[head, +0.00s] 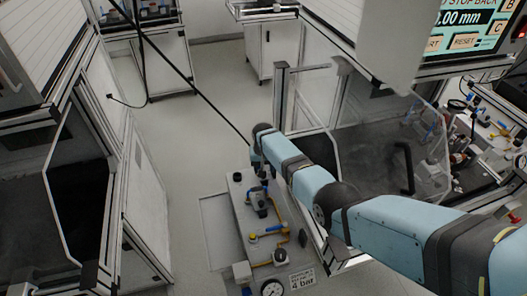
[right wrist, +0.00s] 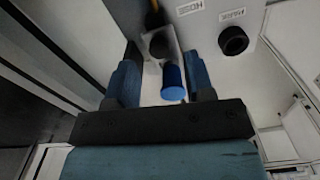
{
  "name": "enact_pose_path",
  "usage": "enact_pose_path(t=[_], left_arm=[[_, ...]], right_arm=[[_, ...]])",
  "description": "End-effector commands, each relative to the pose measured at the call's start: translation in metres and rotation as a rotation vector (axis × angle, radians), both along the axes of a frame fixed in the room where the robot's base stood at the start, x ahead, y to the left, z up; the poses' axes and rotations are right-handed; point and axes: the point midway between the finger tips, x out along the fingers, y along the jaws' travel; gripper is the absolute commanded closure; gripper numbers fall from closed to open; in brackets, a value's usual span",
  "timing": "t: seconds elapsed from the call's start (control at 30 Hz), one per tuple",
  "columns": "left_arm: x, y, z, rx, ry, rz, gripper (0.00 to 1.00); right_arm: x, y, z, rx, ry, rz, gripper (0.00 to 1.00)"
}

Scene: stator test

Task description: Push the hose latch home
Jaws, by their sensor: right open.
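A blue-ended cylinder (right wrist: 173,84) shows in the right wrist view, next to a dark round fitting (right wrist: 160,45) near a label that seems to read HOSE. I cannot tell for certain which part is the hose latch. My right gripper (right wrist: 162,58) is open, with one finger on each side of the cylinder and a visible gap to it. In the head view my right arm reaches from the right to the far end of a grey panel (head: 237,215), with the gripper (head: 259,166) low over it. The latch cannot be made out there. My left gripper is not in view.
The panel carries yellow pipework (head: 270,236), a dark fitting (head: 257,203) and a pressure gauge (head: 272,288) beside a 4 bar label (head: 302,279). A black port (right wrist: 233,40) is to the right of the gripper. A clear-doored enclosure (head: 310,115) stands close right; floor (head: 195,130) is free left.

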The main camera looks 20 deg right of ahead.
Motion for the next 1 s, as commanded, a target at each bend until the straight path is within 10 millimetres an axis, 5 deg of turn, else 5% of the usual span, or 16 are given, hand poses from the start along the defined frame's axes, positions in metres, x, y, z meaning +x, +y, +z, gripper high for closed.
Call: enact_pose_path(t=[0.2,0.5,1.0], left_arm=[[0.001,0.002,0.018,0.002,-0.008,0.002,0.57],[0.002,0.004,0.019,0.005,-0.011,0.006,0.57],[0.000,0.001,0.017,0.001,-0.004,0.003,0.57]], right_arm=[[0.000,0.000,0.055,0.000,-0.004,0.000,0.51],[0.001,0.000,0.102,0.000,-0.002,0.001,0.51],[0.000,0.000,0.111,0.000,0.000,0.000,0.51]])
